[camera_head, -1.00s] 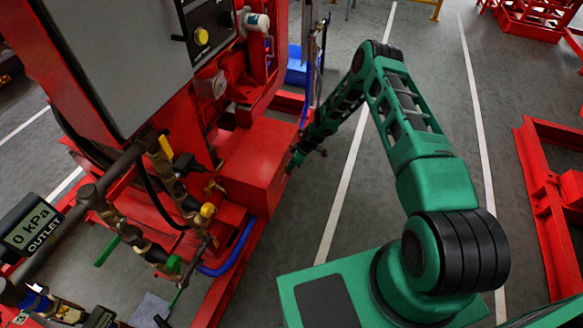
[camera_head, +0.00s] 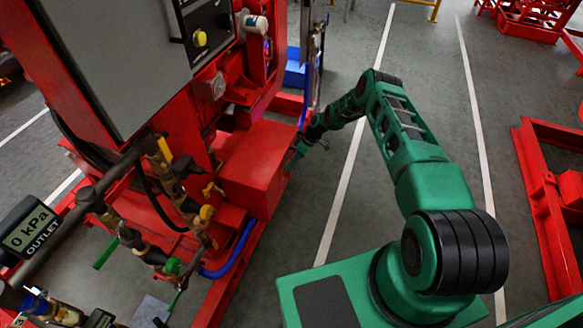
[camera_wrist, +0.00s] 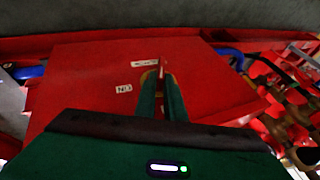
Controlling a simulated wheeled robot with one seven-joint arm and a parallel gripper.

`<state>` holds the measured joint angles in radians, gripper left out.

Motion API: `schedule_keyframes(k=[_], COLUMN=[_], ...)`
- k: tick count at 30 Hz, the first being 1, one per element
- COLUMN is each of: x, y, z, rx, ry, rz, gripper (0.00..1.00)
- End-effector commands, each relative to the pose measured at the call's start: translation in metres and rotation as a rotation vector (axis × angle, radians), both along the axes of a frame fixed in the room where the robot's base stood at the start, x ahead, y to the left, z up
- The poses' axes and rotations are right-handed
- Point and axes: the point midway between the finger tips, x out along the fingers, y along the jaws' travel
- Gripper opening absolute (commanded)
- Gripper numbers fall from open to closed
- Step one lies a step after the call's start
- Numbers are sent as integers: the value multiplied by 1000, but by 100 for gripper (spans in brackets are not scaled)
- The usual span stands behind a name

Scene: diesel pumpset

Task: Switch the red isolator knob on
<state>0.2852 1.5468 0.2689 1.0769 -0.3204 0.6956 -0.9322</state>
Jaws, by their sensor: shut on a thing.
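The red isolator knob (camera_wrist: 161,70) shows only as a small red piece with a yellowish rim between my fingertips; the fingers hide most of it, and I cannot read which way it points. It sits on the flat face of a red box (camera_wrist: 90,75), which also shows in the head view (camera_head: 250,160). Two small white labels lie beside it, one (camera_wrist: 123,88) to its left and one (camera_wrist: 145,63) just behind. My gripper (camera_wrist: 161,78) is shut on the knob. In the head view, my gripper (camera_head: 292,163) is at the box's right side, and the knob is hidden there.
A grey cabinet (camera_head: 110,60) and a panel with a yellow button (camera_head: 200,38) stand above the box. Valves and pipes (camera_head: 175,190) and an outlet gauge (camera_head: 35,228) are at the left. Blue hose (camera_head: 235,250) runs below.

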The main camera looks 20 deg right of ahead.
Motion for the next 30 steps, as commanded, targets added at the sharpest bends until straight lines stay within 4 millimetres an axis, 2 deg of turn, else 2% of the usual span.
schedule_keyframes(k=[5,6,7,8,16,20,30], x=[1,1,1,1,0,1,5], y=[0,0,0,0,-1,-5,-36], z=[0,0,0,0,1,7,57], rx=[-1,-1,-1,-1,-1,-3,-2], ry=[-2,-2,-2,-2,-1,-1,-2], rz=[0,0,0,0,-1,-1,-1], gripper=[0,19,26,28,28,28,28])
